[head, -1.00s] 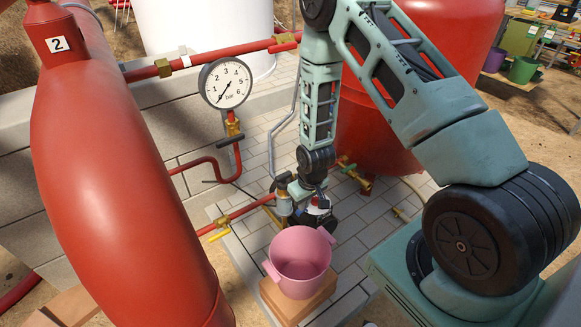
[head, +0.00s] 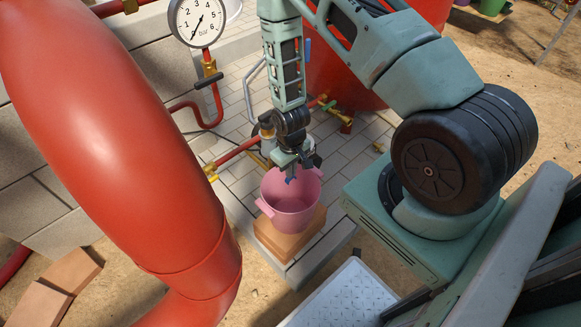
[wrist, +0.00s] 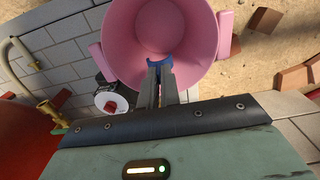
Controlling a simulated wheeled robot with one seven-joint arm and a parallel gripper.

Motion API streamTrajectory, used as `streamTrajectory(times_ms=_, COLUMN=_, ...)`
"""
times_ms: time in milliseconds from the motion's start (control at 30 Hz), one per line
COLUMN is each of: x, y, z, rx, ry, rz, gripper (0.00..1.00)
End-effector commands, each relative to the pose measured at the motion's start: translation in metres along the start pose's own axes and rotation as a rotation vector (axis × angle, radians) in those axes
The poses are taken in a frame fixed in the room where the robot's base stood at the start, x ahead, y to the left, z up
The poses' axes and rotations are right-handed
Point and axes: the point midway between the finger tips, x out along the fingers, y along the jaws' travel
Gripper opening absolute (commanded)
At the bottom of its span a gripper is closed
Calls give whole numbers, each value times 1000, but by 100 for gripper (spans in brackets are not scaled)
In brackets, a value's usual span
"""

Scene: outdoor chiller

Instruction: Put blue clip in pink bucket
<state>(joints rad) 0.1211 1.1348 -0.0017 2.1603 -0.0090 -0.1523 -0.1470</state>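The pink bucket (head: 291,205) stands upright on an orange-brown block, and my gripper (head: 290,174) is over its opening in the head view. In the wrist view the pink bucket (wrist: 200,15) fills the top middle. My gripper (wrist: 159,66) points into it, its two fingers close together on the blue clip (wrist: 158,61). The blue clip also shows as a small blue bit below the fingers in the head view (head: 290,181). The clip appears held over the bucket's inside; its exact height above the bottom cannot be told.
The block (head: 282,240) sits near the paved platform's edge. A pressure gauge (head: 197,20), red pipes and brass valves are behind the bucket. A red tank (head: 345,75) stands behind my arm.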

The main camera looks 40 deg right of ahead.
Motion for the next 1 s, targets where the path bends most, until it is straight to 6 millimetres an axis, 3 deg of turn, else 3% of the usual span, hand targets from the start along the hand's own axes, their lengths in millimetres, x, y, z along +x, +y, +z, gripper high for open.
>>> streamTrajectory(times_ms=33, x=11, y=0, z=0, rx=0, ry=0, rz=0, gripper=0)
streamTrajectory(times_ms=433, x=54, y=0, z=0, rx=0, ry=1, rz=0, gripper=0)
streamTrajectory(times_ms=867, x=61, y=0, z=-1, rx=0, ry=1, rz=0, gripper=0)
streamTrajectory(times_ms=1000, x=61, y=0, z=-1, rx=0, ry=1, rz=0, gripper=30)
